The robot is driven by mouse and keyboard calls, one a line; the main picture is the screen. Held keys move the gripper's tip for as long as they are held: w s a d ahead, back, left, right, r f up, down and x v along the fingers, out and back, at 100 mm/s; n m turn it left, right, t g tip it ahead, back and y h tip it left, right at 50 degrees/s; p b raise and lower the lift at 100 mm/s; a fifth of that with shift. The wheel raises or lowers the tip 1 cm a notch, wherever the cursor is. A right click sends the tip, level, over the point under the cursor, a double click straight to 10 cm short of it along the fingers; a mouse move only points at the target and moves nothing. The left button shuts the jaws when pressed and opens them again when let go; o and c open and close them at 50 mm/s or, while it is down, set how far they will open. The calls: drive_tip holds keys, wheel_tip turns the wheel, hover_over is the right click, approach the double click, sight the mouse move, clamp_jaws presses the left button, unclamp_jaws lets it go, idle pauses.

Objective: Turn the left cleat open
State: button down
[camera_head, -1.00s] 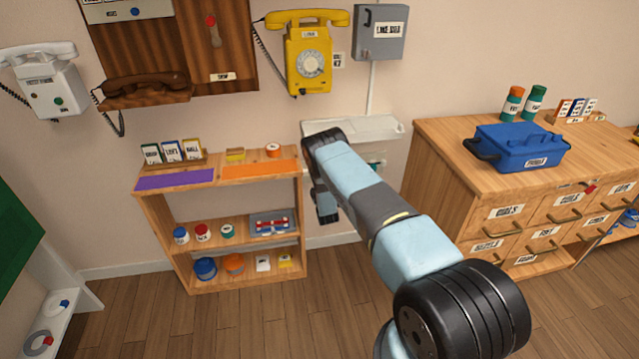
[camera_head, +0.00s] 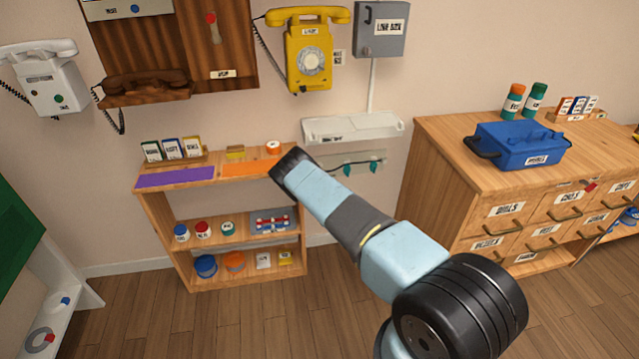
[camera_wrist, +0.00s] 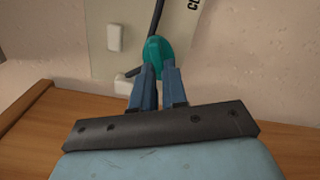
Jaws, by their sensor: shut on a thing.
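A teal cleat (camera_wrist: 153,52) shows in the wrist view, on a pale wall plate (camera_wrist: 110,65) with a partly seen label. My gripper (camera_wrist: 157,72) is shut on this cleat, its two blue fingers on either side of its lower part. A dark cord runs up from the cleat, and a short dark piece shows at its lower left. In the head view my arm hides the fingers and the held cleat.
A low wooden shelf (camera_head: 160,215) with cards, jars and a tray stands left of and behind my arm. A white ledge (camera_head: 350,130) juts from the wall above the cleats. A wooden drawer cabinet (camera_head: 440,160) bearing a blue toolbox (camera_head: 518,147) stands right.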

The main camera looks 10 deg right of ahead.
drive_tip(key=shift+s+a+f, duration=0.15)
drive_tip(key=shift+a+f, duration=0.05)
drive_tip(key=shift+f, duration=0.1)
drive_tip(key=c, duration=1.5)
unclamp_jaws()
drive_tip(key=o, duration=0.3)
drive_tip(key=shift+d, duration=0.1)
drive_tip(key=shift+o, duration=0.2)
drive_tip(key=shift+r, duration=0.1)
drive_tip(key=s, duration=1.3)
drive_tip(key=shift+s, duration=0.3)
